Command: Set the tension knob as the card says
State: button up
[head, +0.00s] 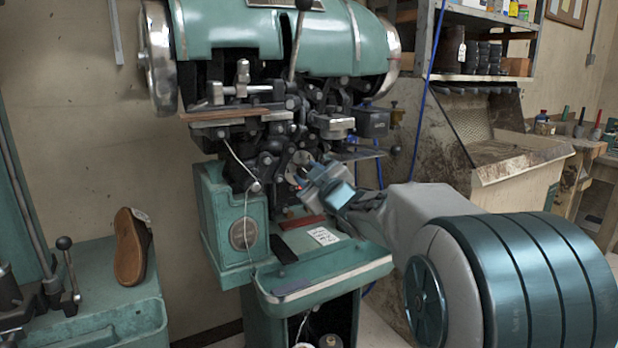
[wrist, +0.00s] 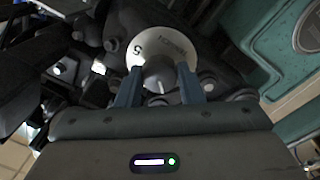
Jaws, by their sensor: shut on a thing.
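The tension knob (wrist: 160,76) is a dark round knob with a pale pointer line, in front of a white dial plate (wrist: 176,42). The dial shows a "5" at the left and small lettering at the upper right that I cannot read for sure. My gripper (wrist: 160,85) has its two blue fingers on either side of the knob, shut on it. In the head view my gripper (head: 312,180) reaches into the machine's lower front and hides the knob. A white card (head: 323,236) with dark writing lies on the green machine table; its writing is too small to read.
The green stitching machine (head: 230,225) has many dark levers and rods close around my gripper. A brown shoe (head: 130,250) stands on a green surface at the left. A dirty metal bin (head: 440,140) and a workbench stand at the right.

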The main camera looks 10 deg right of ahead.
jog(key=o, duration=1)
jog(key=shift+s, duration=0.1)
jog(key=p+v, duration=0.1)
jog(key=v, duration=1.2)
jog(key=shift+s, duration=0.3)
jog(key=shift+d, duration=0.15)
